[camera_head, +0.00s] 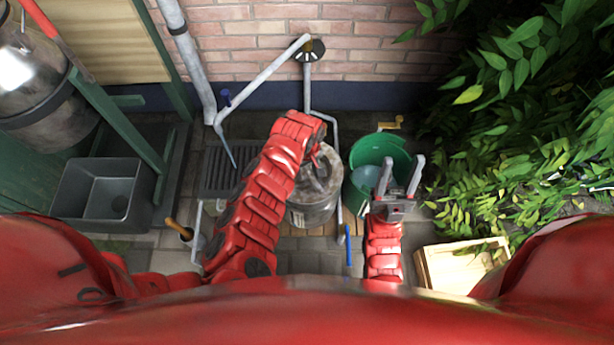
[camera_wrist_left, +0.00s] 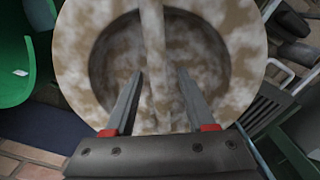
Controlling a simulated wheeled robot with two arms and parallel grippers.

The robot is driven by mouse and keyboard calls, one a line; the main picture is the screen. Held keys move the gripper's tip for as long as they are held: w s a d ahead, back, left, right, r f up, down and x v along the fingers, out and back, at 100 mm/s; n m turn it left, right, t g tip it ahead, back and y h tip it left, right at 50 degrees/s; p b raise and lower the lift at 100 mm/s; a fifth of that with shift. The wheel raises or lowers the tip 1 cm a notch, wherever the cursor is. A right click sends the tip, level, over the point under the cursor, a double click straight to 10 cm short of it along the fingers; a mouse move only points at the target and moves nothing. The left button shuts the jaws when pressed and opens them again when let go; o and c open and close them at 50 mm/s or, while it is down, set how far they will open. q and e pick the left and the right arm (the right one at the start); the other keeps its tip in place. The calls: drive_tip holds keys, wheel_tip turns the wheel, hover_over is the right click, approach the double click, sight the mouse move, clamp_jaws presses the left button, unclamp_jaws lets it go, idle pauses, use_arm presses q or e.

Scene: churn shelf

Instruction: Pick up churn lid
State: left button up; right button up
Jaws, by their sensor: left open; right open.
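The churn (camera_head: 314,212) is a dull metal can standing on the paving in the middle of the head view. Its lid (camera_head: 328,178) is partly hidden by my left arm. In the left wrist view the lid (camera_wrist_left: 85,45) is a round, mottled beige disc with a recessed centre and a bar handle (camera_wrist_left: 152,35) across it. My left gripper (camera_wrist_left: 160,78) is open over the lid, with one finger on each side of the bar. Whether the fingers touch it I cannot tell. My right gripper (camera_head: 402,165) is open and empty, in front of the green bucket's right side.
A green bucket (camera_head: 360,195) stands right of the churn. A wooden crate (camera_head: 432,270) is at the lower right, leafy plants (camera_head: 520,130) beyond. A pipe (camera_head: 265,78) runs above. A drain grate (camera_head: 222,170) and grey basin (camera_head: 75,190) lie left.

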use_arm(q)
clamp_jaws()
idle(1.4)
